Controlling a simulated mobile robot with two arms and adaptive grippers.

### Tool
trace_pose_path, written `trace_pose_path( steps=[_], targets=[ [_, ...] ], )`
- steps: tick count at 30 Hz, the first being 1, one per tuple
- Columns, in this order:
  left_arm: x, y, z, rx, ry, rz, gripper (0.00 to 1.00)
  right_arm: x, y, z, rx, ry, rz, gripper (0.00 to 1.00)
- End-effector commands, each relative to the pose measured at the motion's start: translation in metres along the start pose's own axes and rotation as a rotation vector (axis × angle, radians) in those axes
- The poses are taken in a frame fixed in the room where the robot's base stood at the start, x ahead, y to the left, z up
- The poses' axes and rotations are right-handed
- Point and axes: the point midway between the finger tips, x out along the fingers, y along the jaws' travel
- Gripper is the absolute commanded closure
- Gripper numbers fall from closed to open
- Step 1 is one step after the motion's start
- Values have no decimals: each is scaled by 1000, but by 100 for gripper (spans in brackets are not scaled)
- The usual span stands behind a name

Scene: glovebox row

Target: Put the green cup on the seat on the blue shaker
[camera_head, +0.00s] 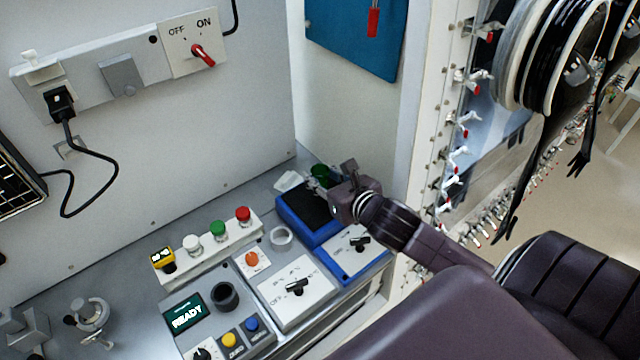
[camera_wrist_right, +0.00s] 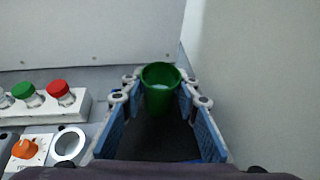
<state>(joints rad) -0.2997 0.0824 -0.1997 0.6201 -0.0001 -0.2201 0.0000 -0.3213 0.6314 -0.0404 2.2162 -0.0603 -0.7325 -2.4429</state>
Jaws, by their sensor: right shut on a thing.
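The green cup (camera_head: 320,171) is between the fingers of my right gripper (camera_head: 324,180), at the far end of the blue shaker (camera_head: 344,266). In the right wrist view the green cup (camera_wrist_right: 160,98) stands upright, open side up, with something pale inside. The fingers of my right gripper (camera_wrist_right: 159,94) are shut on it from both sides. The shaker's black top pad (camera_head: 309,208) lies below and in front of the cup. No separate seat can be made out on it, and I cannot tell whether the cup touches it. My left gripper is not in view.
A white dish (camera_head: 291,181) lies behind the shaker and a white ring (camera_head: 280,239) left of it. A button strip (camera_head: 206,245) and a panel with a dark cup-like holder (camera_head: 224,296) are farther left. A pale wall stands close right of the gripper.

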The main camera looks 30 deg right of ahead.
Motion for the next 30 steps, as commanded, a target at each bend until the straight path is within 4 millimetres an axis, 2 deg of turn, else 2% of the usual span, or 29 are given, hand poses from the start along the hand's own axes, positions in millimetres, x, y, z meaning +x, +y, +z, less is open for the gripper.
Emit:
trace_pose_path(
  steps=[1, 6, 19, 20, 21, 24, 30],
  targets=[
    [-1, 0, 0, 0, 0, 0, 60, 3, 0, -9, 4, 6, -2, 95],
    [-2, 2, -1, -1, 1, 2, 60, 11, 0, -27, 3, 3, -1, 95],
    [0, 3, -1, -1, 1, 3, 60, 14, 0, -33, -1, 2, 0, 95],
    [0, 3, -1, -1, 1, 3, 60, 14, 0, -34, 0, 2, 0, 70],
    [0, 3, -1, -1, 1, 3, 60, 13, 0, -33, 1, 2, 0, 66],
    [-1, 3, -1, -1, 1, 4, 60, 13, 0, -33, 1, 2, 0, 55],
    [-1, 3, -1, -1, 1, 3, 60, 13, 0, -33, 1, 2, 0, 54]
  ],
)
